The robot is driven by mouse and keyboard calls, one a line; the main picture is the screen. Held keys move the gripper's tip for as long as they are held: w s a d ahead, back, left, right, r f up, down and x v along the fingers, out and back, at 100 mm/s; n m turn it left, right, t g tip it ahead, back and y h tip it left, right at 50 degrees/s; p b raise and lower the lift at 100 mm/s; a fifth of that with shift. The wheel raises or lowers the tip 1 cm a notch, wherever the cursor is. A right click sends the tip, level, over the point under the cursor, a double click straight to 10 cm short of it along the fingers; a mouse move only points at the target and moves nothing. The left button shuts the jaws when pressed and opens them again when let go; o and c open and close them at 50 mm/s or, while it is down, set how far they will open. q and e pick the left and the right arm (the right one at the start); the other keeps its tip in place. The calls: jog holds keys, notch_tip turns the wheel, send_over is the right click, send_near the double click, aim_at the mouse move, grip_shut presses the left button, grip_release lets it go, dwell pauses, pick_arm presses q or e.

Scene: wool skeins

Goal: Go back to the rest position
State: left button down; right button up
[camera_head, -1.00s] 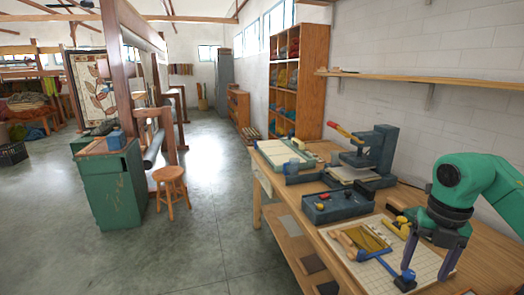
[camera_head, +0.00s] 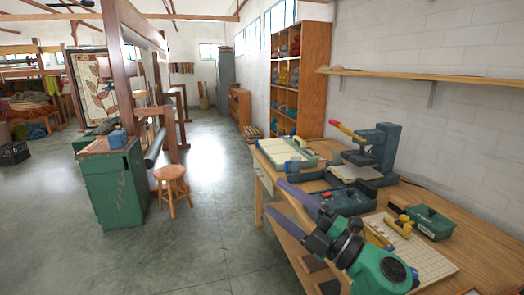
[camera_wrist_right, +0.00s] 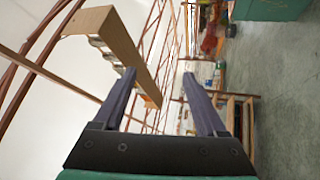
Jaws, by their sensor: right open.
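My right gripper (camera_head: 273,195) is in the head view, in front of the workbench's left edge. Its two dark fingers point up and left, away from the bench, and are spread apart. The right wrist view also shows both fingers of the right gripper (camera_wrist_right: 158,75) apart with nothing between them; the room behind appears turned on its side there. The green arm segment behind the gripper covers the near left part of the bench. My left gripper is in neither view.
The wooden workbench (camera_head: 482,262) carries a cutting mat (camera_head: 437,270), a green box (camera_head: 432,222), a dark tray (camera_head: 352,200) and a press (camera_head: 380,150). A shelf (camera_head: 450,78) runs along the wall.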

jog(key=w+d+f+m+t+h, duration=0.3)
jog(key=d+f+m+t+h, duration=0.35)
jog(key=d+m+h, duration=0.8)
jog(key=s+d+f+m+g+h, duration=0.2)
jog(key=f+m+g, duration=0.15)
jog(key=f, duration=0.35)
jog(key=s+d+f+m+g+h, duration=0.1)
jog(key=s+d+f+m+g, duration=0.2)
jog(key=f, duration=0.4)
jog(key=s+f+m+g+y, duration=0.1)
jog(key=s+f+m+g, duration=0.3)
jog(key=s+f+g, duration=0.95)
jog(key=s+f+t, duration=0.1)
jog(key=s+f, duration=0.2)
jog(key=f, duration=0.9)
jog(key=s+f+t, duration=0.2)
jog(key=s+f, duration=0.2)
jog(key=f, duration=0.8)
jog(key=s+d+f+g, duration=0.2)
jog(key=s+f, duration=1.3)
jog(key=s, duration=0.2)
jog(key=shift+d+f+n, duration=0.2)
jog(key=shift+f+n, duration=0.15)
jog(key=shift+n, duration=0.05)
